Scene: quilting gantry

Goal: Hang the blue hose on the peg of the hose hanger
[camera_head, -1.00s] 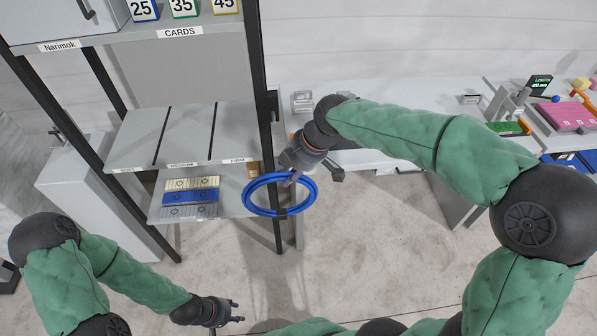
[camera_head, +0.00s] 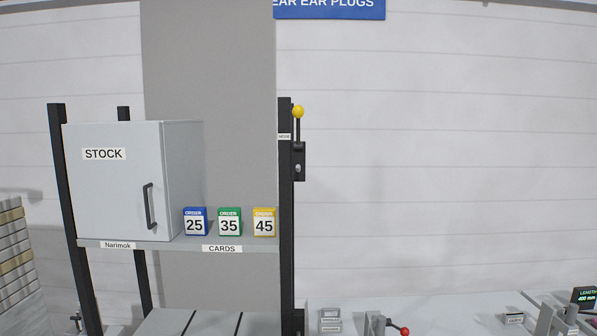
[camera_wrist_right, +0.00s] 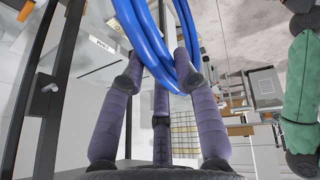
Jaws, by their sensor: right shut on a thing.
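The blue hose (camera_wrist_right: 150,40) is a coil of several loops. In the right wrist view it runs through the top middle, between the fingertips of my right gripper (camera_wrist_right: 158,73), which is shut on it. In the head view a black bracket (camera_head: 299,161) sits on the right post of the rack, with an upright stem ending in a yellow ball (camera_head: 298,112). A small label beside it seems to read HOSE, so I take it for the hose hanger.
The rack carries a grey STOCK cabinet (camera_head: 112,190) and number cards (camera_head: 229,222) on its shelf. The wall right of the post is clear. In the wrist view a black post (camera_wrist_right: 62,90) with a knobbed fitting stands left of the gripper.

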